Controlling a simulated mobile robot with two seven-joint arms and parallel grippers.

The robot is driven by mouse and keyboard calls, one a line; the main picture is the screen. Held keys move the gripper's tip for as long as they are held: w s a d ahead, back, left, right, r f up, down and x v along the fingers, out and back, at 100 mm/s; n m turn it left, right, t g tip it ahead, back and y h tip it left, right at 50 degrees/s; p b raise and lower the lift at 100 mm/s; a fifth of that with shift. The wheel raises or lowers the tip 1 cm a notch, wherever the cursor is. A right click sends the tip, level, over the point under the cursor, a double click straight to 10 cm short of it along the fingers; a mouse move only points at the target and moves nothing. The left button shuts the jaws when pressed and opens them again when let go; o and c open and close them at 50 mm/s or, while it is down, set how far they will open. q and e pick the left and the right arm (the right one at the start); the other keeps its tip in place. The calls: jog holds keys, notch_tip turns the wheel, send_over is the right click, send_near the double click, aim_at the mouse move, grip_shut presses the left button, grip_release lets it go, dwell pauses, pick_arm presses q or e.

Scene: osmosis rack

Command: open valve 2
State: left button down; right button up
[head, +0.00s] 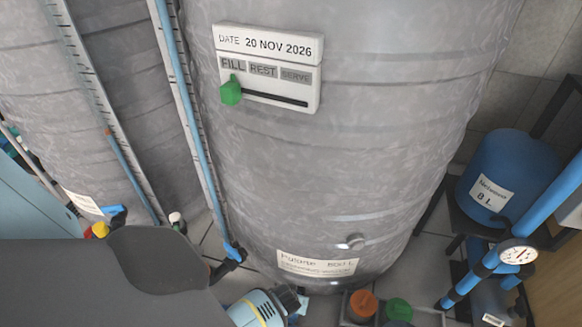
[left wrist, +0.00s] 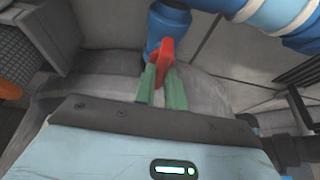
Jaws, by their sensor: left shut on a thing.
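In the left wrist view, a red valve handle (left wrist: 166,50) sits on a blue pipe fitting (left wrist: 168,22) at the top middle. My left gripper (left wrist: 160,76) has its two green fingers on either side of the handle's lower end and is shut on it. No valve number is readable. The left gripper and this handle are not visible in the head view, where a dark arm link of mine covers the lower left. My right gripper is not in view.
A large grey tank (head: 350,160) fills the middle, with a date sign (head: 267,50) whose green slider (head: 231,91) is at FILL. A blue vessel (head: 500,165) and a pressure gauge (head: 518,254) on blue pipes stand at right. Orange (head: 363,303) and green caps (head: 398,309) show low.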

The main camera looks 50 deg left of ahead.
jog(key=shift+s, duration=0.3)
pick_arm(q)
jog(key=c, duration=1.5)
grip_release()
jog(key=shift+o, duration=0.2)
